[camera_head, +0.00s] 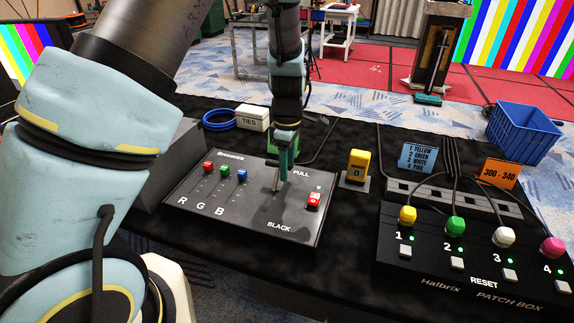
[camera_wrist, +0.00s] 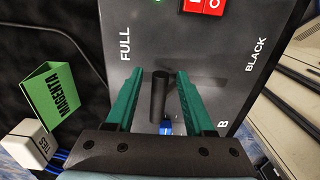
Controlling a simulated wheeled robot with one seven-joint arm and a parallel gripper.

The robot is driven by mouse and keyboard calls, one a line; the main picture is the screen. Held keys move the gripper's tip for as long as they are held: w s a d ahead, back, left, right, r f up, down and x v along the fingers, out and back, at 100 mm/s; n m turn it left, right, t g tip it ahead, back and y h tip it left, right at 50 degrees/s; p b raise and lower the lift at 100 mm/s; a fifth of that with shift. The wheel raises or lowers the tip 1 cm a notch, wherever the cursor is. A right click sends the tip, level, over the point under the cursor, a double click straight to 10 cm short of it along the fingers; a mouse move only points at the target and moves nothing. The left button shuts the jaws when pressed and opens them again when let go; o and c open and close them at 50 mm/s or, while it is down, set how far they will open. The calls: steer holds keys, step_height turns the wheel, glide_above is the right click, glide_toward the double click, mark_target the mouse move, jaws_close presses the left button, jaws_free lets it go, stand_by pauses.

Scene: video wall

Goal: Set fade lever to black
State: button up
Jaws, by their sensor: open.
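The fader console (camera_head: 190,190) is a dark sloped box on the black-covered table, marked FULL at its far end and BLACK at its near end. The fade lever is a dark upright post, seen in the wrist view (camera_wrist: 159,95) between my two green fingers, nearer the FULL mark than the BLACK mark. My gripper (camera_head: 283,178) is above the console near FULL. In the wrist view my gripper (camera_wrist: 160,75) is open, a finger on each side of the lever with visible gaps. In the head view my fingers partly cover the lever.
Red (camera_head: 208,167), green (camera_head: 225,170) and blue (camera_head: 242,174) slider knobs stand left of my gripper. A red switch (camera_head: 313,201) is close on the right. A yellow device (camera_head: 358,165) and a patch box (camera_head: 478,262) stand farther right.

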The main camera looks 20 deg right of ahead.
steer(key=shift+f, duration=0.2)
jaws_close()
stand_by(0.4)
stand_by(1.0)
